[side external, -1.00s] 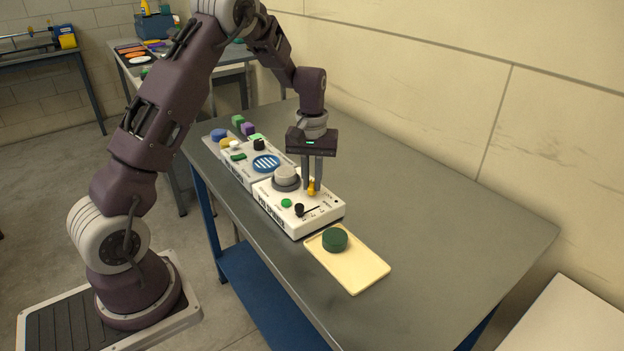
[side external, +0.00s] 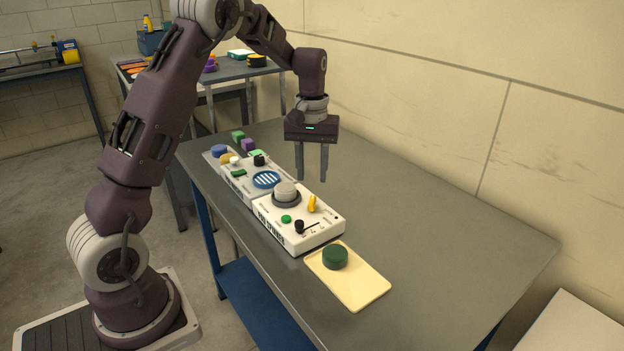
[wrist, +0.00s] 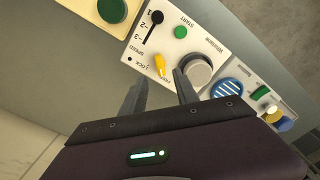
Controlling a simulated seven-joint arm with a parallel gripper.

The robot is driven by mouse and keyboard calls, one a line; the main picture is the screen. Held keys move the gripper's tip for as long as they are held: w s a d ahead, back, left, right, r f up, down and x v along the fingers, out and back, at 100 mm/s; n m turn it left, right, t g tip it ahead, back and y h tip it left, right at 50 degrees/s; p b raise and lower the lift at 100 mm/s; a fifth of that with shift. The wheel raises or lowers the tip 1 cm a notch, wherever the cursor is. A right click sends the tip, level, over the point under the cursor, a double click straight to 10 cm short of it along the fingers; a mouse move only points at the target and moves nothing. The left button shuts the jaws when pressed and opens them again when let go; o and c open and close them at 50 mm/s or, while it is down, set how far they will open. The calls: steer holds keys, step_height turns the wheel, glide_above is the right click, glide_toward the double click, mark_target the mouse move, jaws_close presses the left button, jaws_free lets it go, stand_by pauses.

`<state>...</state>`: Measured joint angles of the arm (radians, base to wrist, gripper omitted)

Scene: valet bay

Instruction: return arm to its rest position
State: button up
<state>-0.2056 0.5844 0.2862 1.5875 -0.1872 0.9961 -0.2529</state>
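My gripper (side external: 311,178) hangs in the air above the white control box (side external: 327,231) on the grey table. Its two fingers point down, apart, with nothing between them. In the wrist view my gripper (wrist: 160,88) is also open and empty. The box bears a yellow lever (side external: 312,204), a grey knob (side external: 286,191), a green button (side external: 286,218) and a black slider (side external: 299,226). The lever also shows in the wrist view (wrist: 160,65), just beyond the fingertips in the picture and apart from them.
A cream tray (side external: 362,288) with a dark green round block (side external: 335,256) lies at the front of the box. A second panel with a blue striped disc (side external: 267,180) adjoins the box. Coloured blocks stand behind. The table's right side (side external: 450,240) is clear; a wall runs behind it.

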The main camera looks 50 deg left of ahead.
steer(key=s+d+r+m+t, duration=0.3)
steer(key=s+d+r+m, duration=0.2)
steer(key=s+d+r, duration=0.75)
steer(key=s+d+m+t, duration=0.2)
steer(key=s+d+m, duration=0.2)
steer(key=s, duration=1)
steer(key=shift+s+f+t, duration=0.2)
steer(key=shift+f+t, duration=0.1)
steer(key=shift+d, duration=0.1)
